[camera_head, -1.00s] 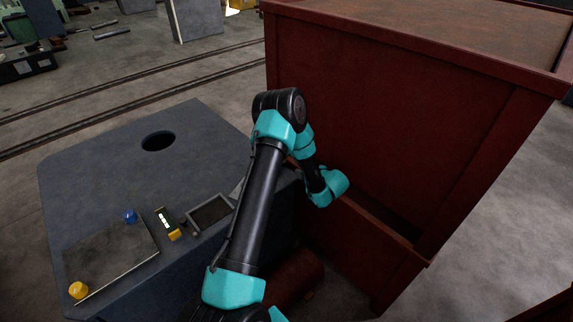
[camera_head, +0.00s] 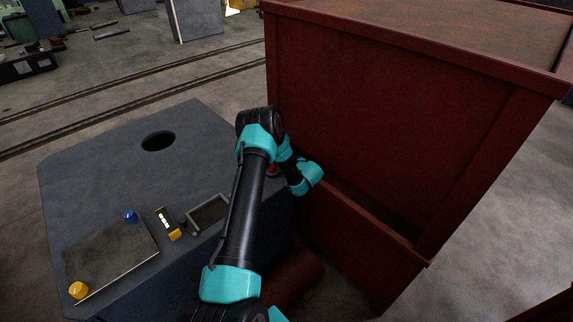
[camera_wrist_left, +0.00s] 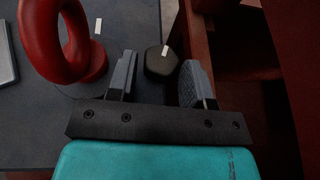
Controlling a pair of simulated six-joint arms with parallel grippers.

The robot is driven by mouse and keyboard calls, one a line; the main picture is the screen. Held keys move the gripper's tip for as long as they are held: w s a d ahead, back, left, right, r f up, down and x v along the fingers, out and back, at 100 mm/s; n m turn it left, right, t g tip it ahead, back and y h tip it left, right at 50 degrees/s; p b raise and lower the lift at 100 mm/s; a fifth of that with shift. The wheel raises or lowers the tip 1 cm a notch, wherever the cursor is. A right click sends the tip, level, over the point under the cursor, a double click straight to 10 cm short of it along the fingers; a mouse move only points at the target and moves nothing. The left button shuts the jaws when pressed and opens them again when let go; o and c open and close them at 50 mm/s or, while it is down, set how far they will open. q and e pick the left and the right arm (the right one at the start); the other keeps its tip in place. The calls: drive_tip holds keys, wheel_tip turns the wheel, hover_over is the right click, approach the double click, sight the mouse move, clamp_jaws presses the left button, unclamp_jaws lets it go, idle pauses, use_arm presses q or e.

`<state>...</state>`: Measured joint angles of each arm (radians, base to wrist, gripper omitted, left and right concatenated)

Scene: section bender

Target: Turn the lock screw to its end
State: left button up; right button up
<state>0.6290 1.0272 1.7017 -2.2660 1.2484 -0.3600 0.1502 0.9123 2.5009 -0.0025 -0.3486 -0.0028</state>
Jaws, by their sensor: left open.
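A dark, faceted knob with a white mark, which looks like the lock screw (camera_wrist_left: 160,66), shows in the left wrist view. It sits at the tips of my left gripper (camera_wrist_left: 159,75), which is open, with one finger to each side of the knob. I cannot tell whether the fingers touch it. Beside it on the left, a red ring-shaped handle (camera_wrist_left: 52,45) stands on a red base, with another white mark on the surface near it. In the head view only a bit of red (camera_head: 273,170) shows behind my arm; the knob and fingers are hidden there. My right gripper is out of view.
The grey machine top (camera_head: 100,180) carries a small panel with a lit display (camera_head: 165,222), a shallow tray (camera_head: 209,213), a blue knob (camera_head: 130,216) and a yellow knob (camera_head: 78,290). A tall red-brown cabinet (camera_head: 400,130) stands close on the right of my arm.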

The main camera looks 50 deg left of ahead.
use_arm(q)
drive_tip(key=shift+c, duration=0.4)
drive_tip(key=c, duration=0.6)
drive_tip(key=shift+o, duration=0.2)
drive_tip(key=shift+w+n+g, duration=0.15)
drive_tip(key=shift+n+g, duration=0.55)
drive_tip(key=shift+g, duration=0.1)
drive_tip(key=o, duration=0.6)
drive_tip(key=shift+o, duration=0.2)
drive_tip(key=v, duration=1.7)
drive_tip(key=shift+d, duration=0.3)
